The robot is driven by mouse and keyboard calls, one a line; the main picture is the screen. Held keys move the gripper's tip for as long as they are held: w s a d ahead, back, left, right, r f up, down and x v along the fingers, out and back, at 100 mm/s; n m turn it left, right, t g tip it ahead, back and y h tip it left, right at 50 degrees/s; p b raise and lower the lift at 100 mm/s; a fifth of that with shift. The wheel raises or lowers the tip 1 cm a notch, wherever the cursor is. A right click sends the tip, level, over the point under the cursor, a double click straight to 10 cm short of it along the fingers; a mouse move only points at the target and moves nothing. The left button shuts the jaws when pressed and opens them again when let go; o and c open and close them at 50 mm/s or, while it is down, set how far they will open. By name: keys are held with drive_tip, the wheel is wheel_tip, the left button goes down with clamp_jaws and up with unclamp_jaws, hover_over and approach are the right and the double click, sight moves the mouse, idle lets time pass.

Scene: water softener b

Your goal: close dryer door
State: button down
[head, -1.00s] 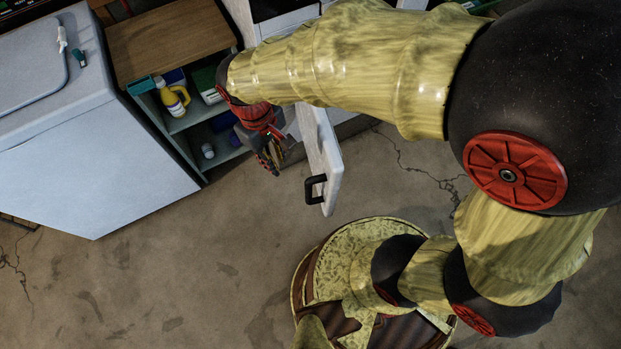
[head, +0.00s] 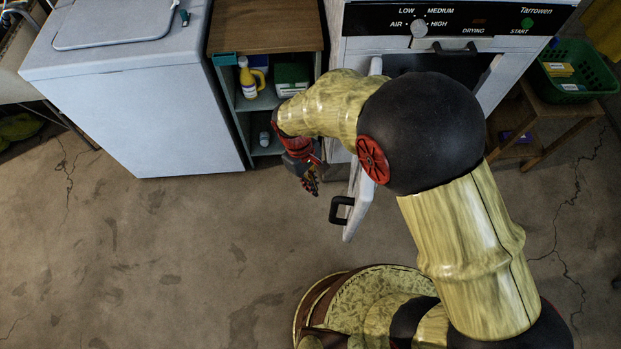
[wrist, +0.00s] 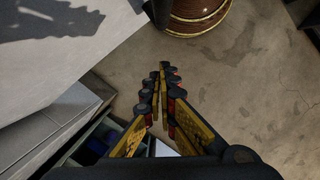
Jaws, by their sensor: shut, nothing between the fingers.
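The dryer (head: 360,50) stands at the back, right of centre in the head view. Its white door (head: 352,222) is open and juts out toward the front, with a black handle (head: 341,210) near its free end. My arm hides part of the door and the dryer's opening. My gripper (head: 312,190) is shut and empty, just left of the door and behind the handle, pointing down. In the wrist view my gripper (wrist: 163,70) has its fingers together. A large pale panel (wrist: 60,45), seemingly the door, fills the upper left there with a shadow on it; contact cannot be told.
An open shelf (head: 265,35) with bottles stands left of the dryer, close behind my gripper. A white washer (head: 140,110) stands further left. A stool (head: 540,125) with a green basket (head: 575,70) is at the right. The floor (head: 180,260) in front is clear.

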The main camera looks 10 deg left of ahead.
drive_tip(key=d, duration=0.1)
drive_tip(key=s+d+f+b, duration=0.1)
drive_tip(key=s+d+f, duration=0.1)
drive_tip(key=shift+s+d+f+b, duration=0.15)
drive_tip(key=shift+s+d+b, duration=0.15)
drive_tip(key=shift+d, duration=0.1)
